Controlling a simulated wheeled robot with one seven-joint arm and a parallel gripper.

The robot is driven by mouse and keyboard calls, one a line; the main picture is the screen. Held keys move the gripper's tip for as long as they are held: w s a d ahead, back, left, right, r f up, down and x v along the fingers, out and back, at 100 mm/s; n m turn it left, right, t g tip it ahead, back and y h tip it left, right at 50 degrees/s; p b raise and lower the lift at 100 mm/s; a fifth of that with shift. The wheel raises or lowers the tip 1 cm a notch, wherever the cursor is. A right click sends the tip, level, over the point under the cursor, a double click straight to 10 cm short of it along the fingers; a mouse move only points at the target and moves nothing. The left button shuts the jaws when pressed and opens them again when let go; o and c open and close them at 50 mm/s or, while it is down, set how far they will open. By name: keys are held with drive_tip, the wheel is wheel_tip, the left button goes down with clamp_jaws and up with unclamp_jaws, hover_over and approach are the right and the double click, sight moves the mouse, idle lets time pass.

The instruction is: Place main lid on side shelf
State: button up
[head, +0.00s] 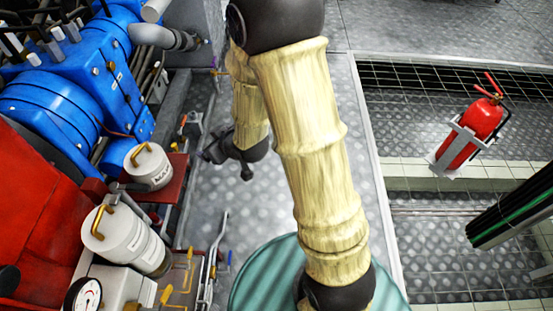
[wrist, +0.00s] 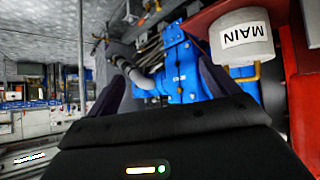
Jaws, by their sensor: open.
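The main lid (head: 148,167) is a short white cylinder with a yellow handle on top. It stands on a small red shelf (head: 176,190) beside the blue engine. In the wrist view the lid (wrist: 240,52) appears upside down at the upper right, with its MAIN label readable and its handle pointing down in the picture. The red shelf (wrist: 208,16) shows at its base there. My gripper (head: 228,160) is to the right of the lid, clear of it. In the wrist view its two fingers (wrist: 162,85) are spread, with nothing between them.
A larger white canister (head: 125,240) with a yellow handle stands nearer, by a pressure gauge (head: 82,297). Pipes and valve levers line the machine's edge. The blue engine (head: 60,100) is at left. A red fire extinguisher (head: 475,130) is at right.

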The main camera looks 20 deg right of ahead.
drive_tip(key=s+d+r+m+g+h, duration=0.2)
drive_tip(key=s+d+m+g, duration=0.1)
drive_tip(key=s+d, duration=0.2)
drive_tip(key=s+d+r+m+g+h, duration=0.2)
drive_tip(key=s+d, duration=0.4)
drive_tip(key=s, duration=0.4)
drive_tip(key=shift+d+r+m+g, duration=0.3)
drive_tip(key=shift+r+m+g, duration=0.2)
drive_tip(key=shift+r+g, duration=0.3)
